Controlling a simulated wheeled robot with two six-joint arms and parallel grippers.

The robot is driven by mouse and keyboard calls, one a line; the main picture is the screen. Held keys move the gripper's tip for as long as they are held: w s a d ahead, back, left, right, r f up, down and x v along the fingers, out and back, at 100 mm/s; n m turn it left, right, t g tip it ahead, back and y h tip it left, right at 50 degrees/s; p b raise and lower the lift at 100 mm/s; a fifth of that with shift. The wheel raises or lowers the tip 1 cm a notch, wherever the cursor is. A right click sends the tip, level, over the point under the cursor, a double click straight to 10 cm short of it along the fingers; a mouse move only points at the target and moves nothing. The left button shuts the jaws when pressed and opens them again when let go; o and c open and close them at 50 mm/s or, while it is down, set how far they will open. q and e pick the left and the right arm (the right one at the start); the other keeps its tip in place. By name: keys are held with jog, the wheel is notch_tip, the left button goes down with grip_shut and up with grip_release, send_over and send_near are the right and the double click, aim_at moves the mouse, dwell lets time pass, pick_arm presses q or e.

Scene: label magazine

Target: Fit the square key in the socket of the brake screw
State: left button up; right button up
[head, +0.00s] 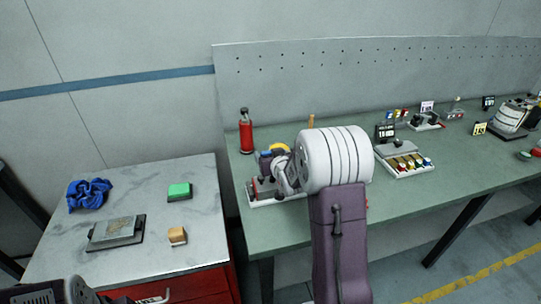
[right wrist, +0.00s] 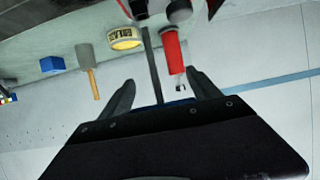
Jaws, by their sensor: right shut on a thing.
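The square key (right wrist: 153,65) is a long thin dark bar in the right wrist view. My right gripper (right wrist: 163,92) is shut on its near end, with a bit of blue showing between the fingers. The key's far end reaches toward dark and grey round parts (right wrist: 178,10) at the picture's top edge; I cannot tell if it touches them. In the head view a machine (head: 266,189) on a pale base stands on the green bench, partly hidden by my right wrist. I cannot make out the brake screw or its socket. My left gripper's fingers are out of view.
A red bottle (head: 246,132) stands behind the machine; it also shows in the wrist view (right wrist: 173,50), near a yellow tape roll (right wrist: 125,39) and a mallet (right wrist: 87,70). A tray of small colored items (head: 407,164) lies to the right. The left table (head: 140,185) holds a blue cloth (head: 89,194).

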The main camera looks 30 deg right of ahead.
dwell(0.8)
jog(key=shift+f+b, duration=1.3)
jog(key=shift+b, duration=0.15)
jog(key=o, duration=1.5)
jog(key=v, duration=0.9)
jog(key=shift+a, duration=0.1)
